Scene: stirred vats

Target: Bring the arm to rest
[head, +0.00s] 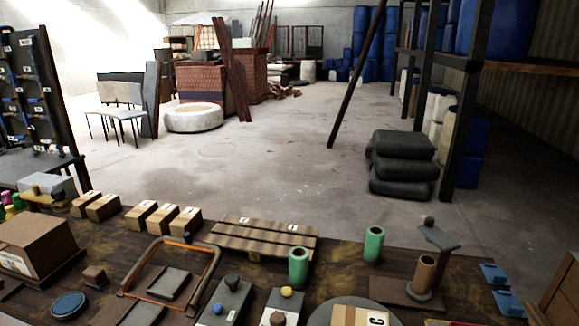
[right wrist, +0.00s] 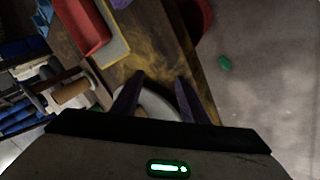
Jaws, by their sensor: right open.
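My right gripper (right wrist: 159,82) shows in the right wrist view, its two dark purple fingers apart. Nothing is held between them. Behind the fingers lies a pale round thing (right wrist: 156,100), partly hidden by the fingers and the gripper body; I cannot tell whether they touch. The gripper is over the dark wooden table (right wrist: 150,45), near its edge. Neither of my arms shows in the head view, and my left gripper is in no view.
In the head view the worktable (head: 205,229) carries cartons (head: 35,244), a small pallet (head: 262,236), green cylinders (head: 373,244) and an orange-edged frame (head: 178,243). Open floor lies beyond the table.

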